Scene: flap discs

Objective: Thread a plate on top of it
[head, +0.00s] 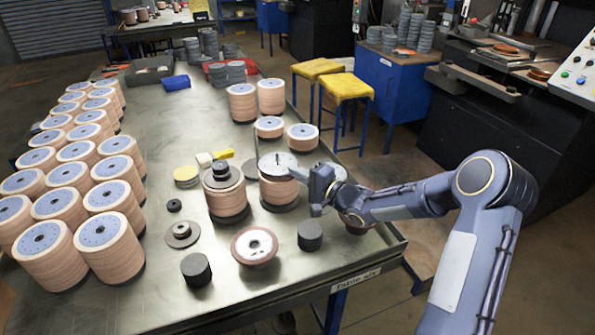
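A light grey round plate (272,163) lies over the top of a tan disc stack (278,192) right of the table's middle. A small dark mark, perhaps a spindle tip, shows at the plate's centre. My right gripper (297,174) reaches in from the right, its fingers at the plate's right edge. It looks shut on that edge, though the fingertips are small and partly hidden. I cannot tell whether the plate rests fully on the stack. To the left, another tan stack (227,203) carries a dark disc and a black knob on top. My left gripper is not in view.
Several finished tan stacks (108,235) fill the table's left side. Black cylinders (196,270) (310,235), a flanged disc (182,234) and a disc with a white centre (255,246) lie in front. More stacks (242,102) stand behind.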

